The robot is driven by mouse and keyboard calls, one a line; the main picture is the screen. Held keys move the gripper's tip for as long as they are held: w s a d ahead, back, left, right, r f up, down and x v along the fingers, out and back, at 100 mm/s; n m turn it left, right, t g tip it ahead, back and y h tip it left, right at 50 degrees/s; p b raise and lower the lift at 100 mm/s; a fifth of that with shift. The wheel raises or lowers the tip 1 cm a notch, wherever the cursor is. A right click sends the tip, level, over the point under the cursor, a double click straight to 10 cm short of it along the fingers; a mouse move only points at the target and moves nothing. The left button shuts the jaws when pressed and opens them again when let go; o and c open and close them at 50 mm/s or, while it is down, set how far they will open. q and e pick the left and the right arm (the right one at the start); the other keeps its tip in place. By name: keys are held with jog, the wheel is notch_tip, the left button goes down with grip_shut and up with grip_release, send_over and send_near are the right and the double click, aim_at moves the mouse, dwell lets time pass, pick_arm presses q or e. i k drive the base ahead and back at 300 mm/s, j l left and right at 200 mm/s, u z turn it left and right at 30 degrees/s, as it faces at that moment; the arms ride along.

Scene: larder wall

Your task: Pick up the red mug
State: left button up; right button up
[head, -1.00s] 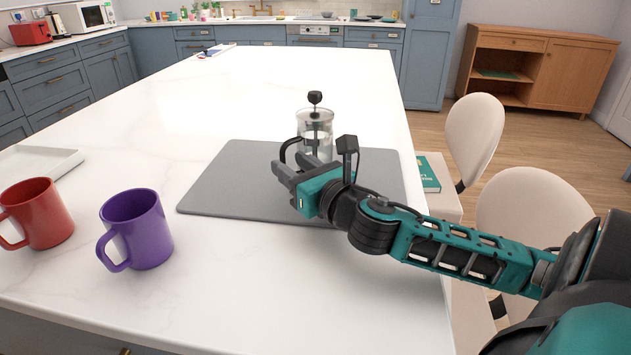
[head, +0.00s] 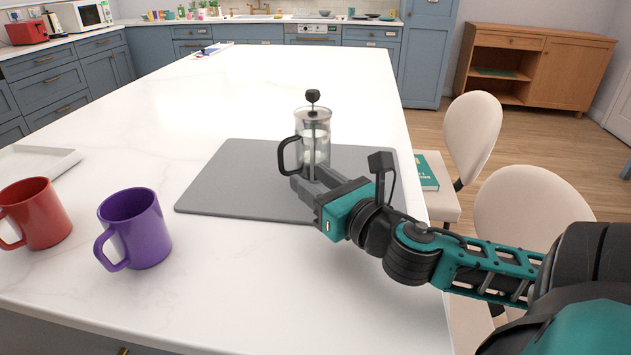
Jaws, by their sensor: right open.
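The red mug (head: 38,214) stands upright on the white worktop at the left edge of the head view, its handle pointing left. My right gripper (head: 303,184) is open and empty over the grey mat, in front of the French press, well to the right of the red mug. Whether its fingers touch the press cannot be told. My left gripper is not in view.
A purple mug (head: 136,229) stands just right of the red mug. A glass French press (head: 317,135) stands on the grey mat (head: 225,180). A white tray (head: 45,162) lies behind the red mug. Chairs (head: 472,135) stand along the right side.

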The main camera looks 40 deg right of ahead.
aim_at(32, 206)
jog(key=k+l, duration=0.25)
jog(key=k, duration=0.25)
jog(key=k+l, duration=0.2)
jog(key=k, duration=0.25)
